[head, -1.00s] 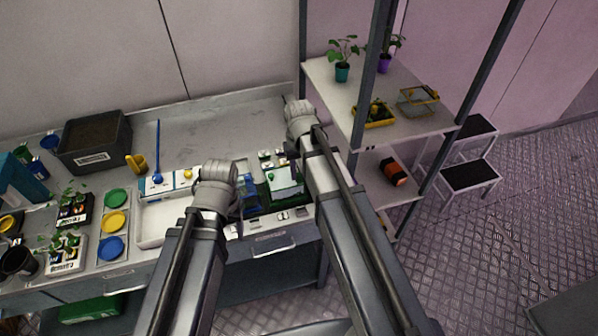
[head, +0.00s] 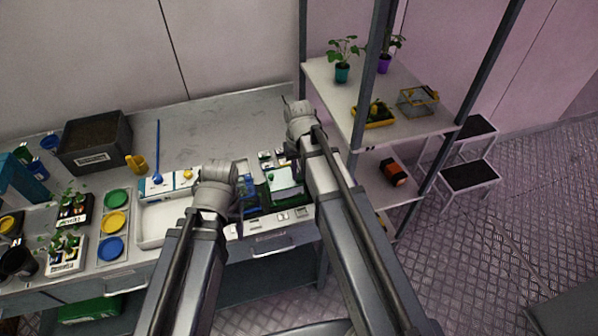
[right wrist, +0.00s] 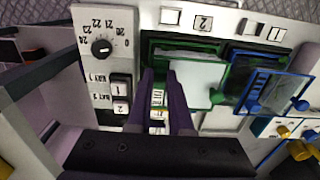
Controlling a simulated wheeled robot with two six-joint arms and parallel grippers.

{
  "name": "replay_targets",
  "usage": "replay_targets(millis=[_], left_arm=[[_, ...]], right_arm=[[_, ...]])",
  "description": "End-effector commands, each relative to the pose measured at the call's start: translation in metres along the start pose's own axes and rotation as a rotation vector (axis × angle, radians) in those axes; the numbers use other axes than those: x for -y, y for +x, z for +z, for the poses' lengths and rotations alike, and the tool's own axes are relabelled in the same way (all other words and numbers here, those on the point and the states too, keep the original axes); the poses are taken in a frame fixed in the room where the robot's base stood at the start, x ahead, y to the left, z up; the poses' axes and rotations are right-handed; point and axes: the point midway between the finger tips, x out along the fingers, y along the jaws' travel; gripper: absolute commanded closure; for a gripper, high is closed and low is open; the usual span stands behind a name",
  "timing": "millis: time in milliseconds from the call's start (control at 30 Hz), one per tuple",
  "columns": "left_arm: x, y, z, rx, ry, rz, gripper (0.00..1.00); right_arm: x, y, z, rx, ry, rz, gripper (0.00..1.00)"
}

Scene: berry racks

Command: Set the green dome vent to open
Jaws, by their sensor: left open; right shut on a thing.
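The green dome (head: 285,178) has a pale see-through panel in a dark green frame and sits on the bench unit between my arms. In the right wrist view the green dome (right wrist: 203,75) is at the upper middle, with a green knob (right wrist: 218,97) at its right side. My right gripper (right wrist: 162,76) is shut at the dome's left edge, on what looks like its vent; the gripped part is mostly hidden by the fingers. In the head view my right gripper (head: 291,152) is largely hidden by its own wrist. My left gripper (head: 243,187) is open beside the blue dome.
A blue dome (right wrist: 275,92) adjoins the green one on its right in the wrist view. A dial (right wrist: 102,46) and tray switches (right wrist: 121,92) are at the left. A white tray (head: 152,236) and a shelf rack (head: 340,110) flank the arms.

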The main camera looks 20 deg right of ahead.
Motion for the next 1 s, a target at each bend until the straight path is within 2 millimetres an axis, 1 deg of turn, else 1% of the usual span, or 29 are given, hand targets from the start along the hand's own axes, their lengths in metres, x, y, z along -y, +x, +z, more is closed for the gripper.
replay_targets(millis=[467,567,700,733,1000], left_arm=[[0.0,0.0,0.0,0.0,0.0,0.0,0.4],[0.0,0.0,0.0,0.0,0.0,0.0,0.4],[0.0,0.0,0.0,0.0,0.0,0.0,0.4],[0.0,0.0,0.0,0.0,0.0,0.0,0.4],[0.0,0.0,0.0,0.0,0.0,0.0,0.4]], right_arm=[[0.0,0.0,-0.002,0.0,0.0,0.0,1.0],[0.0,0.0,-0.012,0.0,0.0,0.0,1.0],[0.0,0.0,-0.036,0.0,0.0,0.0,1.0],[0.0,0.0,-0.039,0.0,0.0,0.0,1.0],[0.0,0.0,-0.038,0.0,0.0,0.0,1.0]])
